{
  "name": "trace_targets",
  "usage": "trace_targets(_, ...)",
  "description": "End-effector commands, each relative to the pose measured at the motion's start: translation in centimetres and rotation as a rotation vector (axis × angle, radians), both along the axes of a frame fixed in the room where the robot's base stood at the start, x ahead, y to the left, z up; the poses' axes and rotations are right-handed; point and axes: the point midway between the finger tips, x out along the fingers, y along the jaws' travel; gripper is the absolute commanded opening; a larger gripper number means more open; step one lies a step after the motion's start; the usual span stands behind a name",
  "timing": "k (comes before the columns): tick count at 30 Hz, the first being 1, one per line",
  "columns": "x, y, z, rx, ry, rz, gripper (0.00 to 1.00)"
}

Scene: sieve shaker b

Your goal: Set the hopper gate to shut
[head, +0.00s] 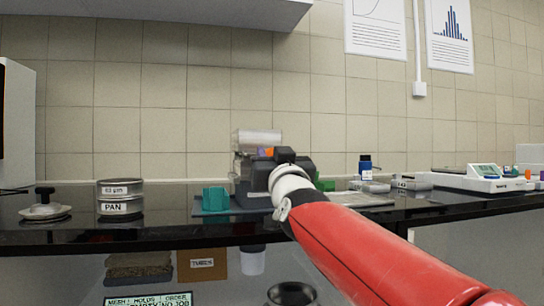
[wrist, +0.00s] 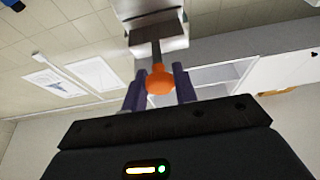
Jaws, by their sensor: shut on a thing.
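My gripper (wrist: 160,84) is shut on an orange knob (wrist: 160,79) in the wrist view, with one dark finger on each side of it. The knob sits on the end of a dark lever (wrist: 157,52) that runs up to a pale block-like part of the hopper (wrist: 152,18). In the head view, the clear hopper (head: 256,138) stands on a dark machine (head: 250,175) on the bench. A small orange patch shows just under the hopper. My wrist and red arm cover much of the machine there, and my fingertips are hidden. I cannot tell the gate's setting.
A teal block (head: 215,198) stands left of the machine. Stacked sieves (head: 120,200) and a lidded pan (head: 45,207) are farther left. A dark blue bottle (head: 365,169) and a balance (head: 484,178) stand to the right. The black bench top (head: 165,222) has free room at front left.

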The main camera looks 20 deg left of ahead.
Motion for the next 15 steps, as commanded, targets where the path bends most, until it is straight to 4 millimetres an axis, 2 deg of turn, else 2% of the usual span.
trace_targets(5,0.3,0.2,0.1,-0.001,0.001,0.000,0.00)
trace_targets(12,3.7,2.3,0.4,-0.001,0.002,0.000,0.00)
trace_targets(15,4.5,2.8,0.2,0.000,0.002,0.000,0.00)
